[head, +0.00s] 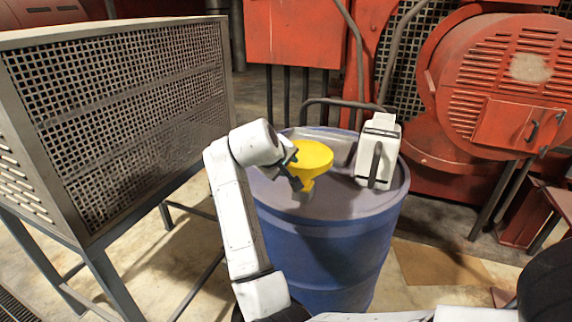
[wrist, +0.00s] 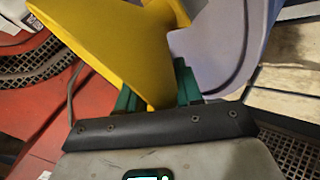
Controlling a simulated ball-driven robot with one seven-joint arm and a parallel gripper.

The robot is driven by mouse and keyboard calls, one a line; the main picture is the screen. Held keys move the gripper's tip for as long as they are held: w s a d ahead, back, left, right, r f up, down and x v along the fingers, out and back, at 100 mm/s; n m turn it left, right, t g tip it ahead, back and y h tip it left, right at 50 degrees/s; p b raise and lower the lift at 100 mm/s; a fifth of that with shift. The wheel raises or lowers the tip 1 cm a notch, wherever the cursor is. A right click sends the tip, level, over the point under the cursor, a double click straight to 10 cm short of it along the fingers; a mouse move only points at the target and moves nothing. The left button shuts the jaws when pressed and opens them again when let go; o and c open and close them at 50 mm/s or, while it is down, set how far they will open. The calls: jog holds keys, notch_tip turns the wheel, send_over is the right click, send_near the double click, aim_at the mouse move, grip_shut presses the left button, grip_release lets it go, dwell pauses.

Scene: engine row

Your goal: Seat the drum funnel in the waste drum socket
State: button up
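The yellow drum funnel (head: 313,155) is over the left part of the blue waste drum's top (head: 345,205), wide mouth up. My gripper (head: 296,179) reaches it from the left, at its side below the rim. In the wrist view the yellow funnel (wrist: 120,45) fills the upper left, and its narrower part lies between my green fingers (wrist: 160,88), which are closed on it. A small grey piece (head: 303,194), seemingly the socket, shows right under the spout. Whether the spout is inside it or just above it, I cannot tell.
A white jug (head: 379,150) with a dark handle stands on the drum's right side. A perforated metal cabinet (head: 130,110) stands close on the left. Red machinery (head: 500,80) and pipes are behind. The drum top's front is clear.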

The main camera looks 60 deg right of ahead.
jog(key=shift+o, duration=1.4)
jog(key=b+v, duration=0.1)
jog(key=v, duration=0.9)
jog(key=shift+a+r+b, duration=0.3)
jog(key=shift+r+b, duration=0.05)
jog(key=shift+b, duration=0.05)
jog(key=shift+f, duration=0.15)
jog(key=s+a+f+n+t+y, duration=0.15)
jog(key=a+f, duration=0.35)
jog(key=f, duration=0.7)
jog(key=s+a+f+n+y, duration=0.25)
jog(key=a+f, duration=0.25)
jog(key=f, duration=0.6)
jog(key=s+a+f+g+y, duration=0.1)
jog(key=s+a+f+y, duration=0.4)
jog(key=s+a+f, duration=0.8)
jog(key=s+a, duration=0.1)
jog(key=s, duration=0.2)
jog(key=shift+s+f+m+y, duration=0.2)
jog(key=shift+f+m+y, duration=0.1)
jog(key=shift+f, duration=0.05)
